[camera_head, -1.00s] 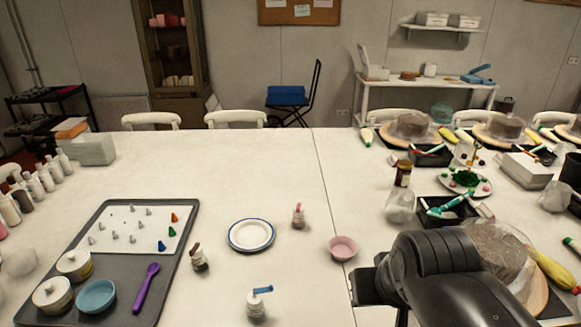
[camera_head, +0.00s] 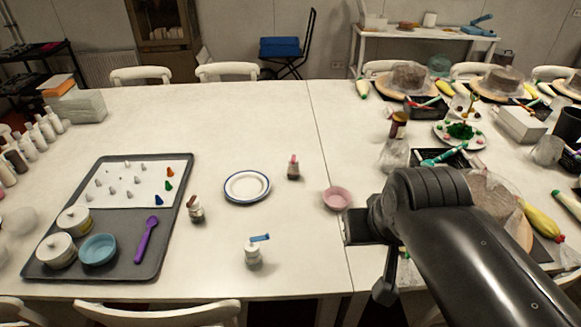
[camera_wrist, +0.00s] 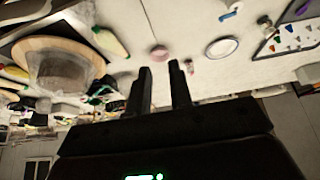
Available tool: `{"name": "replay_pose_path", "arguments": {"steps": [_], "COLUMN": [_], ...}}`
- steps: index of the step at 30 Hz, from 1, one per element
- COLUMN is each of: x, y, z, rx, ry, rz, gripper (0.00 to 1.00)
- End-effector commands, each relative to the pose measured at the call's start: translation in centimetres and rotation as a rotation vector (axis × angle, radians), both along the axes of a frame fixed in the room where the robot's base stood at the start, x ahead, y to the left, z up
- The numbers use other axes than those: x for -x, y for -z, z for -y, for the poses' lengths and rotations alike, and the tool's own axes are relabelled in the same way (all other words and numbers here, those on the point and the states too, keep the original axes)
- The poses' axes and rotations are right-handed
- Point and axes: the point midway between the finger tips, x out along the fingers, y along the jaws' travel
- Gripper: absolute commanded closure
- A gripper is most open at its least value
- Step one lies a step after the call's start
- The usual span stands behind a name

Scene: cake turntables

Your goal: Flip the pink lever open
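The pink lever sits on top of a small pale bottle (camera_head: 293,170) that stands upright on the white table, just right of the plate. This bottle also shows small in the wrist view (camera_wrist: 189,67), beyond my fingertips; the lever's exact angle is too small to tell. My gripper (camera_wrist: 161,75) is open and empty in the wrist view, its two dark fingers apart. In the head view my arm reaches in from the lower right, and the fingers are hidden or unclear there. The gripper is apart from the bottle.
A pink bowl (camera_head: 337,198) and a blue-rimmed plate (camera_head: 247,202) lie near the bottle. Similar bottles with a blue lever (camera_head: 253,252) and a brown lever (camera_head: 196,210) stand nearer. A grey tray (camera_head: 171,222) is at left; the right side is cluttered. Table left of the plate's far side is clear.

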Motion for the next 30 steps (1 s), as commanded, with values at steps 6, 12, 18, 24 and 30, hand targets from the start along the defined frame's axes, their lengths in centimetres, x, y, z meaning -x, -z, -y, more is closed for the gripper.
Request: {"name": "replay_pose_path", "arguments": {"steps": [6, 12, 18, 24, 30], "x": [-3.1, -7.8, -12.7, -17.7, -22.7], "y": [-0.8, -1.5, -1.4, -0.7, 0.8], "z": [-0.1, -0.3, -0.7, -1.4, -2.6], "rx": [-0.022, -0.04, -0.044, -0.03, 0.0], "ry": [-0.006, -0.003, 0.004, 0.016, 0.025], "rz": [-0.02, -0.045, -0.068, -0.089, -0.105], "gripper": [0.99, 1.0, 1.0, 1.0, 1.0]}}
